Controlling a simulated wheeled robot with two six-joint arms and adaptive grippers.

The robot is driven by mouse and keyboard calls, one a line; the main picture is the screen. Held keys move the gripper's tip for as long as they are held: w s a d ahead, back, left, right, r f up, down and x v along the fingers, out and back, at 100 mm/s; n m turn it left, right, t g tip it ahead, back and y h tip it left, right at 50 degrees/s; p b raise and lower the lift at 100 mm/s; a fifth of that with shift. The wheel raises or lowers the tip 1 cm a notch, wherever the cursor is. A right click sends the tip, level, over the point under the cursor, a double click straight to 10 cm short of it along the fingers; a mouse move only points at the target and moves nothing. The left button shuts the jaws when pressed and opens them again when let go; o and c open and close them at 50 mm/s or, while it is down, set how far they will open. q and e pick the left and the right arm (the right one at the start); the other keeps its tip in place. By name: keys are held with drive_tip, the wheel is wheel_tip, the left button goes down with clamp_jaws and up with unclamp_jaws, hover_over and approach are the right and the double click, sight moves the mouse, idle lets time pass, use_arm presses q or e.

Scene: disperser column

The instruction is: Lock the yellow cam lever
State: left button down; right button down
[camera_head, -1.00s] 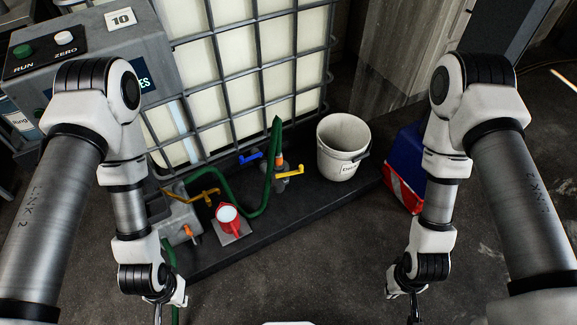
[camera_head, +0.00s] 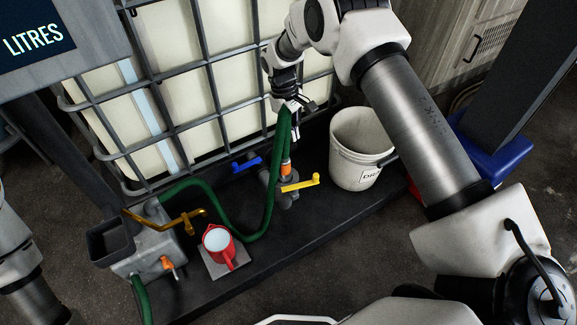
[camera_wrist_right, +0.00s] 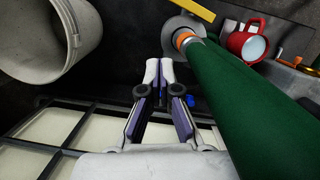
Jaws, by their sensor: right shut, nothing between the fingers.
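The yellow cam lever (camera_head: 300,184) sticks out to the right from the grey valve fitting at the end of the green hose, below an orange collar (camera_head: 286,169). In the right wrist view, part of the yellow lever (camera_wrist_right: 193,9) shows at the top edge. My right gripper (camera_head: 296,138) points down beside the hose, above and apart from the lever. Its fingers (camera_wrist_right: 160,68) are together and empty in the wrist view. Only part of my left arm shows at the lower left; its gripper is out of view.
The green hose (camera_head: 270,190) runs close beside my right gripper. A blue lever (camera_head: 247,165) sits left of the fitting. A white bucket (camera_head: 348,165) stands to the right, a red jug (camera_head: 216,243) lower left. The caged tank (camera_head: 180,85) stands behind.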

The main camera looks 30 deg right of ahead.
drive_tip(key=shift+s+r, duration=0.1)
drive_tip(key=shift+r, duration=0.05)
drive_tip(key=s+d+f+b, duration=0.2)
drive_tip(key=s+f, duration=0.4)
drive_tip(key=f, duration=0.4)
drive_tip(key=shift+s+b, duration=0.15)
drive_tip(key=shift+b, duration=0.35)
drive_tip(key=shift+r, duration=0.1)
drive_tip(key=shift+s+m+p, duration=0.15)
drive_tip(key=shift+m+p, duration=0.15)
drive_tip(key=shift+p, duration=0.1)
